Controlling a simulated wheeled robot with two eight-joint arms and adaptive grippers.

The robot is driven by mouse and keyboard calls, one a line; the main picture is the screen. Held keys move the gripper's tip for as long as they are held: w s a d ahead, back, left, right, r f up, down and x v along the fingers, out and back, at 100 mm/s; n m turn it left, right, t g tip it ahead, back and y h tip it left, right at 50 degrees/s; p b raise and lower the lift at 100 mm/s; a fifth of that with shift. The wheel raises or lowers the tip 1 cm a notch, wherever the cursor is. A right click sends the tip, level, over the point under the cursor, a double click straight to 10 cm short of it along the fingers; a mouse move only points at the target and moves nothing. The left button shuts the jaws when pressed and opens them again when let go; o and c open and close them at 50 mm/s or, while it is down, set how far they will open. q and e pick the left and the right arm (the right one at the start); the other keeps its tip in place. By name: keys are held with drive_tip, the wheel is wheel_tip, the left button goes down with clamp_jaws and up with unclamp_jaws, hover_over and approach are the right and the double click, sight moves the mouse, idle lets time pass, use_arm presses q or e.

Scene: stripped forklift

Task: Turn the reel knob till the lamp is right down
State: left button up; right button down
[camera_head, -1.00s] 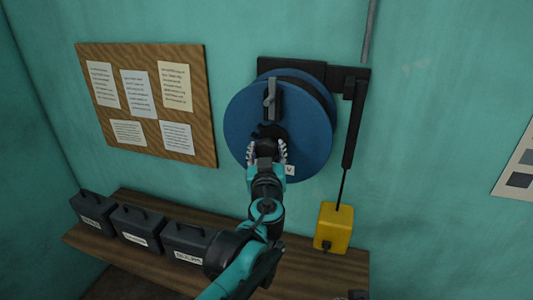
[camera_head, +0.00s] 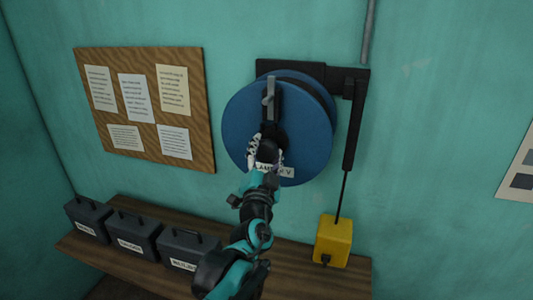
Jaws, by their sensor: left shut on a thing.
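The blue reel (camera_head: 238,108) is on the wall, with a black centre bar and a small grey upright piece (camera_head: 270,92) in front of it. My left gripper (camera_head: 266,150) is shut on the reel knob at the reel's lower middle; the fingers and wrist hide most of the knob. The yellow lamp (camera_head: 333,240) hangs on a thin dark cord below the black arm, in front of the bench's right part. I cannot tell whether it touches the bench. My right gripper is not in view.
A wooden bench (camera_head: 300,280) runs along the wall, with several dark boxes (camera_head: 130,232) at its left. A notice board (camera_head: 193,100) with papers hangs left of the reel. A white label sits low on the reel.

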use_arm(q)
drive_tip(key=shift+f+m+h, duration=0.1)
drive_tip(key=shift+m+h, duration=0.2)
drive_tip(key=shift+m, duration=0.4)
drive_tip(key=o, duration=1.2)
drive_tip(key=shift+c, duration=0.2)
drive_tip(key=v, duration=1.2)
